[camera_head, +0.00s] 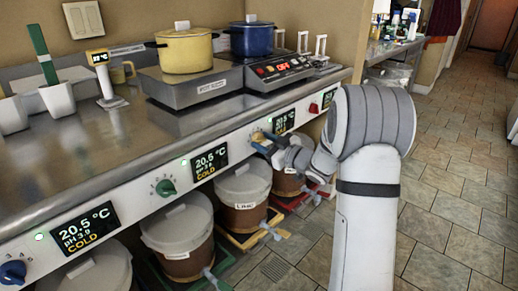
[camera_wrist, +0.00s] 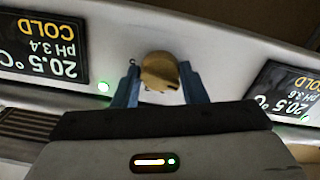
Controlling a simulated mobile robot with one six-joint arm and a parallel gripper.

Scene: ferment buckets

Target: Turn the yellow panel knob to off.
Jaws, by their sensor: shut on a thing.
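The yellow panel knob (camera_wrist: 160,72) is a round brass-yellow dial on the white panel in the wrist view. The blue fingers of my gripper (camera_wrist: 159,76) stand on either side of it and are shut on it. In the head view my gripper (camera_head: 266,145) reaches the panel front, where only a small yellow part of the knob (camera_head: 257,135) shows. The knob's pointer and scale marks are too unclear to read. A green light (camera_wrist: 103,87) glows beside the knob in the wrist view.
A display reading 20.5 °C and COLD (camera_head: 210,162) is left of the knob, and another (camera_head: 284,122) is right. A green knob (camera_head: 165,187), a blue knob (camera_head: 12,272) and a red knob (camera_head: 313,108) share the panel. Lidded buckets (camera_head: 242,196) stand below; the tiled floor is clear.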

